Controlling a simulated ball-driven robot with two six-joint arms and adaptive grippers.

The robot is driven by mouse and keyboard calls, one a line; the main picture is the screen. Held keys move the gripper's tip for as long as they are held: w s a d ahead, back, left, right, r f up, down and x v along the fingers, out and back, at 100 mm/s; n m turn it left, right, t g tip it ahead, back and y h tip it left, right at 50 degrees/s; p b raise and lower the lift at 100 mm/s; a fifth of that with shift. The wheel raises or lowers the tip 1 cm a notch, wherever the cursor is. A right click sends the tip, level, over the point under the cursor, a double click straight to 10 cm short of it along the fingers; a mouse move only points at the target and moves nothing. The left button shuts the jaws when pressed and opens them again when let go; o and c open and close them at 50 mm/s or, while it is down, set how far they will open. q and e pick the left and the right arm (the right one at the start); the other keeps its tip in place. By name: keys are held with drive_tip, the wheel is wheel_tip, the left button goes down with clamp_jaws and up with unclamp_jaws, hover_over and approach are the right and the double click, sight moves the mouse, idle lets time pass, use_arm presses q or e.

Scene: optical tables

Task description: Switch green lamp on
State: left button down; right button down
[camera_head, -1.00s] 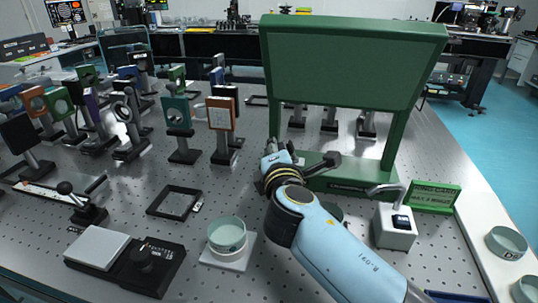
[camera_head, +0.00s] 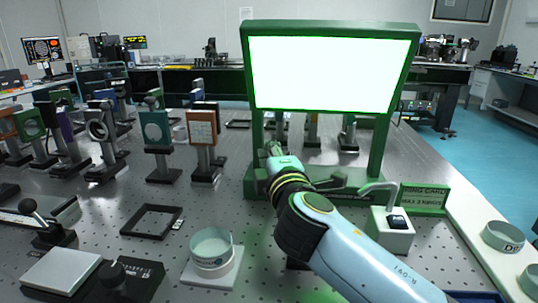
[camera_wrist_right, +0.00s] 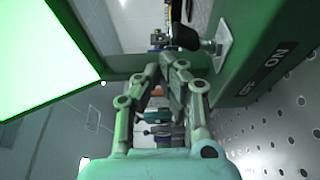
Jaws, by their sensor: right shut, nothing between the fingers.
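The green lamp (camera_head: 412,75) is a green frame with a wide panel on two posts, and its panel (camera_head: 330,75) glows bright white. The lit panel shows green-white at the left of the wrist view (camera_wrist_right: 45,50). The switch has a black-tipped lever (camera_wrist_right: 186,37) on a pale plate (camera_wrist_right: 223,45), beside an "ON" label (camera_wrist_right: 275,58) on the green base. My right gripper (camera_head: 272,150) is at the left part of the lamp's base. Its fingers (camera_wrist_right: 168,62) are closed and empty, close to the lever; I cannot tell whether they touch it. My left gripper is out of view.
A white box with a bent metal arm (camera_head: 392,232) and a green sign (camera_head: 424,198) stand right of my arm. Optics mounts (camera_head: 205,138) stand left. A black frame (camera_head: 152,220) and a round dish (camera_head: 210,250) lie in front.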

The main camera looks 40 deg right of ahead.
drive_tip(key=v, duration=0.7)
drive_tip(key=shift+s, duration=0.1)
idle(0.4)
